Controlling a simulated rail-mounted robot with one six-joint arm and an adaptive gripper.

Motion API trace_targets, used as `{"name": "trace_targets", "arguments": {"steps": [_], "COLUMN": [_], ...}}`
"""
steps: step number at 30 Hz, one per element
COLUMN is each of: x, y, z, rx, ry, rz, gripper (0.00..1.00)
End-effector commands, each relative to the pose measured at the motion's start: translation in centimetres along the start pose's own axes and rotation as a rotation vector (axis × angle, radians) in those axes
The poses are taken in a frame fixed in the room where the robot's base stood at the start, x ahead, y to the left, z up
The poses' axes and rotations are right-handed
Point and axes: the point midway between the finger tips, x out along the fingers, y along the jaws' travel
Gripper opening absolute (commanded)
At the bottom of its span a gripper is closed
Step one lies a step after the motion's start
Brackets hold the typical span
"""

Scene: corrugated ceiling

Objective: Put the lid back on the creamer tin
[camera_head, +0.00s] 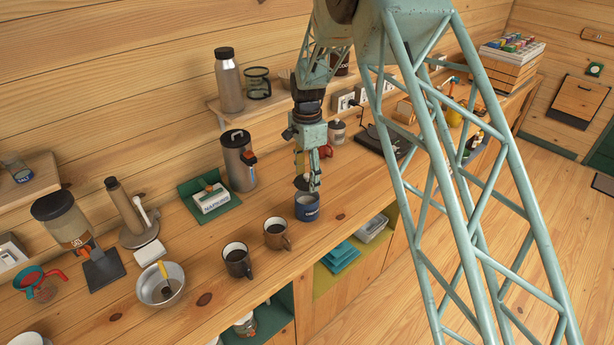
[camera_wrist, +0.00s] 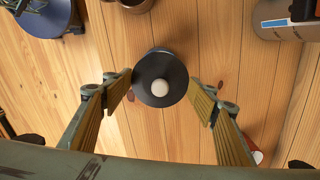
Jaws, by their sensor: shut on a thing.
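The creamer tin (camera_head: 307,208) is a blue tin with white lettering, upright on the wooden counter. The lid (camera_wrist: 152,90) is a dark round disc with a pale knob. It sits between the two fingertips of my gripper (camera_wrist: 161,79), which is shut on its edges. The tin's opening is partly hidden.
Two dark mugs (camera_head: 238,262) (camera_head: 277,234) stand left of the tin. A steel carafe (camera_head: 238,160) and a green napkin holder (camera_head: 209,199) stand behind them. A metal bowl (camera_head: 161,285) is farther left. The counter's front edge is close to the tin.

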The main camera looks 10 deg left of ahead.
Motion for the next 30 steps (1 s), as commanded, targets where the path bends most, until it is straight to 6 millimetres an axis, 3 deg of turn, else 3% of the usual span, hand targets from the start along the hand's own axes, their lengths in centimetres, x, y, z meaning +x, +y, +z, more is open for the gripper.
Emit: {"name": "trace_targets", "arguments": {"steps": [30], "x": [5.4], "y": [0.0], "z": [0.0], "rx": [0.0], "ry": [0.0], "rz": [0.0], "gripper": [0.46]}}
